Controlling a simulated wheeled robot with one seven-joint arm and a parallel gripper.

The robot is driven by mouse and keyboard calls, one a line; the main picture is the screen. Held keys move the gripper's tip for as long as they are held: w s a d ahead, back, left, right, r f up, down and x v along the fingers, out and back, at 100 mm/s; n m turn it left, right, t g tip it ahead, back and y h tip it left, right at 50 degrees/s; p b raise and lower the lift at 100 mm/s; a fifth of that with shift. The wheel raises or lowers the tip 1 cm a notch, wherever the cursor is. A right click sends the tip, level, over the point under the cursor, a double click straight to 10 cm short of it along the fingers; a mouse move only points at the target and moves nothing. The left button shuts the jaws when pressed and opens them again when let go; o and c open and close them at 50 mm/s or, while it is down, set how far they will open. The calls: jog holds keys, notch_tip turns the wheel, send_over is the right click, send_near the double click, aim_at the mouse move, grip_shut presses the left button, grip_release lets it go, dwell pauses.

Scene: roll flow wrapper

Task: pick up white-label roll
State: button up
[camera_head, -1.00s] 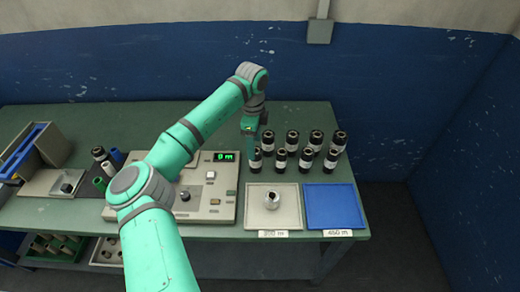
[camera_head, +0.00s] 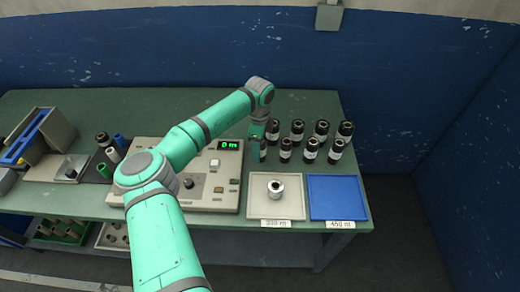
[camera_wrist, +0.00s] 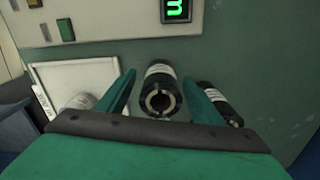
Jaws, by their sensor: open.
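Several black rolls with white labels stand upright in two rows at the right of the bench, among them a front one (camera_head: 286,150). My gripper (camera_head: 258,150) points down at the left end of the front row and hides what stands there. In the wrist view, my open fingers (camera_wrist: 159,78) are on either side of a black roll with a white label (camera_wrist: 157,69). Its hollow core faces the camera. Gaps show between it and both fingers. Another roll (camera_wrist: 222,98) is partly hidden behind the right finger.
A pale tray (camera_head: 255,208) holding a short white-and-dark roll (camera_head: 276,188) and an empty blue tray (camera_head: 338,197) lie in front of the rows. The machine with a green display (camera_head: 229,145) stands left of my gripper. The bench behind the rolls is clear.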

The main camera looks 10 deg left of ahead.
jog(key=shift+f, duration=0.6)
jog(key=c, duration=1.2)
jog(key=shift+c, duration=0.2)
jog(key=shift+r, duration=0.15)
